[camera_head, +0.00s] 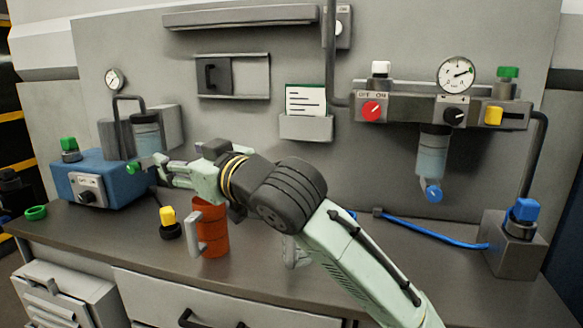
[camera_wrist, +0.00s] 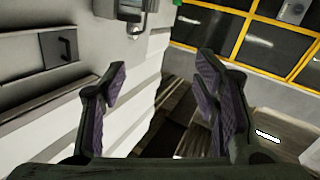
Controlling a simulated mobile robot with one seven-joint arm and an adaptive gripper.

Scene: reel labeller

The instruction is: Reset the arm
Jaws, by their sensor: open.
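My arm reaches across the bench from the lower right in the head view. My gripper (camera_head: 150,168) is held above the left part of the bench and points left toward the blue box. In the wrist view my gripper (camera_wrist: 160,85) has its two dark fingers wide apart, with nothing between them. Beyond the fingers are pale wall panels and a dark gap. The blue box (camera_head: 120,178) with a switch on its front stands left of the gripper. I cannot tell the exact distance between them.
An orange-red mug (camera_head: 213,232) stands below my arm, close to it. A yellow-topped button (camera_head: 169,217) and a green ring (camera_head: 36,213) are on the bench (camera_head: 120,235). A blue hose (camera_head: 430,234) runs to a grey block (camera_head: 512,250) at right. Gauges and valves hang on the wall.

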